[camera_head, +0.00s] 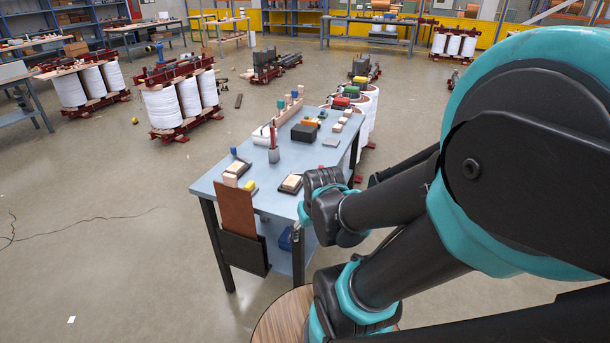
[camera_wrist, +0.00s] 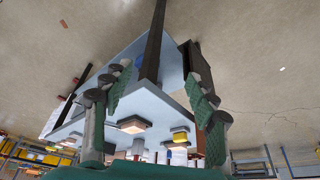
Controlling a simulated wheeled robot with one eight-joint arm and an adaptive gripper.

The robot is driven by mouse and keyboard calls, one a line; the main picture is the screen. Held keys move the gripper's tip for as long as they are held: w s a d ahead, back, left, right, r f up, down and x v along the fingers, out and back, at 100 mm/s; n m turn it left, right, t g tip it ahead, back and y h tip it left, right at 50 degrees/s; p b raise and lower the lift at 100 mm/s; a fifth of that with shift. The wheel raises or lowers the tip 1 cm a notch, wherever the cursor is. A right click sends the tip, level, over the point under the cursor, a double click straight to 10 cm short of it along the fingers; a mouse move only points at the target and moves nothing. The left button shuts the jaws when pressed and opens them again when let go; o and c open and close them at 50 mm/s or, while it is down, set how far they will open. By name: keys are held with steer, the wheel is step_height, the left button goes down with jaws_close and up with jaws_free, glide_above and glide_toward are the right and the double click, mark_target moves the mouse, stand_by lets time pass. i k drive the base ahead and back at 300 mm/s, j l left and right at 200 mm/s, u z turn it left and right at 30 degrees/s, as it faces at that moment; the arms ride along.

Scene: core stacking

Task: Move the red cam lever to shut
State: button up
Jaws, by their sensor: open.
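I cannot make out a red cam lever for certain in either view. The blue-grey worktable (camera_head: 215,187) stands left of my arm in the head view. My arm hides the gripper's fingers in the head view.
The table holds two dark-based wooden blocks (camera_head: 291,183), a yellow block (camera_head: 250,186), and several small coloured blocks toward the back. A blue bin (camera_head: 286,240) sits on the lower shelf. A round wooden top (camera_head: 278,320) is below my arm.

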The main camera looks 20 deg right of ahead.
mark_target(296, 173)
steer(key=i+l+u, duration=0.1)
steer(key=l, duration=0.65)
steer(key=l+u, duration=0.1)
steer(key=l, duration=0.65)
